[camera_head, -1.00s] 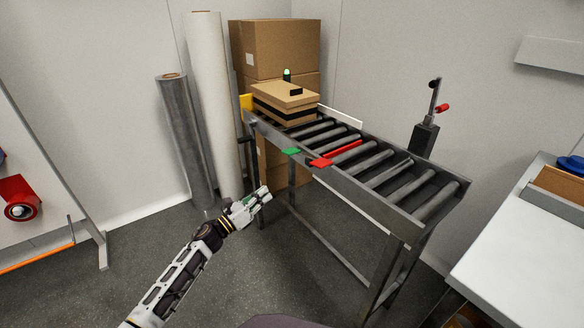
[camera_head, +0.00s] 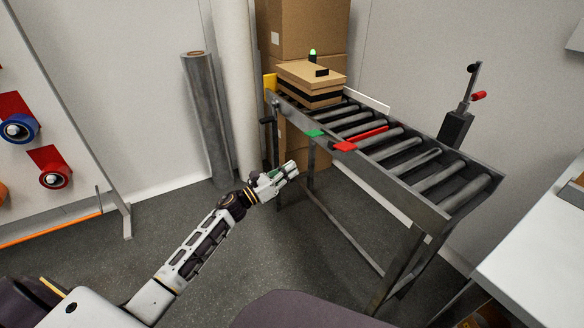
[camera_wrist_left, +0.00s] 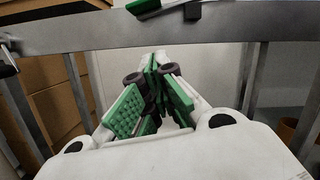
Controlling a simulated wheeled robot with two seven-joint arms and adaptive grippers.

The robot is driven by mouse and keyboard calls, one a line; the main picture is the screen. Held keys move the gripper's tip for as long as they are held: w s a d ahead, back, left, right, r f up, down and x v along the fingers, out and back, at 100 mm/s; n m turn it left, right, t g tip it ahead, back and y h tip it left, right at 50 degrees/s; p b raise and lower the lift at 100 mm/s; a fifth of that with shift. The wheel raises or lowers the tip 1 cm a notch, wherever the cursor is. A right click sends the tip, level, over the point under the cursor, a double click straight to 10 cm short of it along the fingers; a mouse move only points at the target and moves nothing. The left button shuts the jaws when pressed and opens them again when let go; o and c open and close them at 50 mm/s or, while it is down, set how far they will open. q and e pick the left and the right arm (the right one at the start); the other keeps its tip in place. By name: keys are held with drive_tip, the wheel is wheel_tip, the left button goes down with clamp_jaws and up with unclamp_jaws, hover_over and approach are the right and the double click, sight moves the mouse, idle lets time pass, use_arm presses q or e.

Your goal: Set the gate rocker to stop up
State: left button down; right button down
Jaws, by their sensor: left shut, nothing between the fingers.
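The gate rocker sits on the near side rail of the roller conveyor (camera_head: 415,202). Its green plate (camera_head: 314,133) is at the left and its red plate (camera_head: 345,146) at the right. A red bar (camera_head: 370,135) lies across the rollers behind them. I cannot tell which way the rocker is tilted. My left gripper (camera_head: 293,168) is shut and empty, below and in front of the green plate, apart from the rail. In the left wrist view, the closed green-padded fingers (camera_wrist_left: 157,68) point at the rail (camera_wrist_left: 95,40), with a green piece (camera_wrist_left: 143,6) at the top edge. My right gripper is not in view.
A carton (camera_head: 310,78) rests at the conveyor's far end, with a green-lit lamp (camera_head: 312,53) by it. A post with a red-handled lever (camera_head: 457,125) stands behind the conveyor. A white table (camera_head: 545,255) is at the right.

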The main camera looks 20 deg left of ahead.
use_arm(q)
drive_tip(key=shift+b+x, duration=0.55)
drive_tip(key=shift+x, duration=4)
drive_tip(key=shift+w+a+r, duration=0.1)
drive_tip(key=shift+r, duration=0.35)
drive_tip(key=shift+w+a+r, duration=0.1)
drive_tip(key=shift+a+r, duration=0.05)
drive_tip(key=shift+r, duration=0.3)
drive_tip(key=shift+w+a+r, duration=0.1)
drive_tip(key=shift+a+r, duration=0.05)
drive_tip(key=shift+r, duration=0.85)
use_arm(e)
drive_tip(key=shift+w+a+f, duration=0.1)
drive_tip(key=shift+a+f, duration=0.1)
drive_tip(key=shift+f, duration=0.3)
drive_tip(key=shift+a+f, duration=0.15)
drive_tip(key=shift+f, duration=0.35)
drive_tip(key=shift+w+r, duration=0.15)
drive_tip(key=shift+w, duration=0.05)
